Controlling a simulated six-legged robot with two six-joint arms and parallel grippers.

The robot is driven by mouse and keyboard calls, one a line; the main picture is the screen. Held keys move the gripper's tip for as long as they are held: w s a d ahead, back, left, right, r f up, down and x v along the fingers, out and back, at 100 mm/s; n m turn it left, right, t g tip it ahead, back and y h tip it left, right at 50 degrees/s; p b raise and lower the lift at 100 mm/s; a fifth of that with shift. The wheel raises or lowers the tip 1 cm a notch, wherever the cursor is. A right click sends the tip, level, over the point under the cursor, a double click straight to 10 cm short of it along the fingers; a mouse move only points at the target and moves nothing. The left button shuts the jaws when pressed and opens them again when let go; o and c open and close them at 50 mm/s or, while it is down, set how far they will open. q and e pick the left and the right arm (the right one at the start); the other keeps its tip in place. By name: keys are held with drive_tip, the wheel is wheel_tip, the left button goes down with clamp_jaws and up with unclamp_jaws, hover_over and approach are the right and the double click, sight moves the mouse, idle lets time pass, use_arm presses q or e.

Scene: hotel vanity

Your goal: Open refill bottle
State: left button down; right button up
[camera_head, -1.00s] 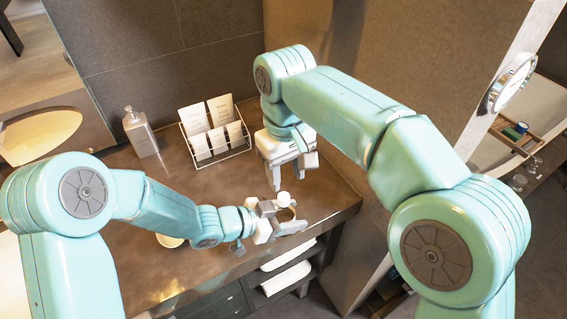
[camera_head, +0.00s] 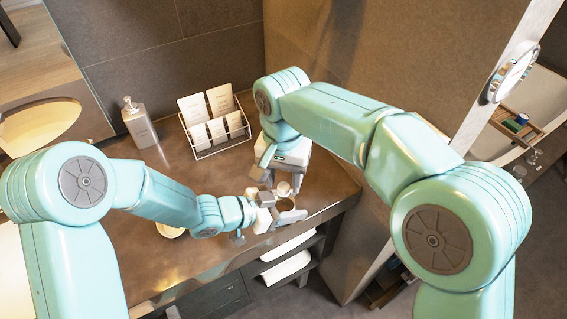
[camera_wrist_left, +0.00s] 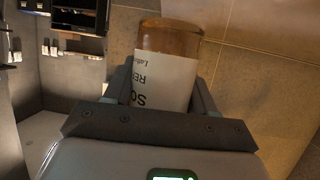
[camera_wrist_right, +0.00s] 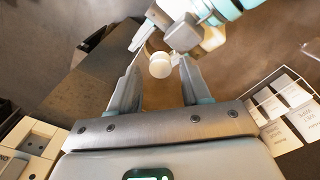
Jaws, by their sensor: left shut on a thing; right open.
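The refill bottle (camera_wrist_left: 170,40) is amber with a white label, and my left gripper (camera_wrist_left: 165,88) is shut around it. In the head view my left gripper (camera_head: 275,214) holds the bottle above the front part of the counter, and arms and grippers partly cover it. Its round white cap (camera_wrist_right: 160,66) shows in the right wrist view, just beyond and between the fingertips. My right gripper (camera_wrist_right: 160,84) is open around empty space. In the head view my right gripper (camera_head: 277,178) is directly behind and above the white cap (camera_head: 283,188); I cannot tell whether they touch.
A grey pump dispenser (camera_head: 140,124) and a wire rack (camera_head: 222,149) of white cards stand at the back of the brown counter (camera_head: 180,170). A small pale dish (camera_head: 170,231) sits near my left forearm. Folded white towels (camera_head: 287,268) lie on shelves below the counter's front edge.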

sight(283, 187)
drive_tip(key=shift+f, duration=0.55)
clamp_jaws()
drive_tip(key=n, duration=0.6)
drive_tip(key=shift+r, duration=0.2)
drive_tip(key=shift+r, duration=0.95)
drive_tip(key=shift+r, duration=2)
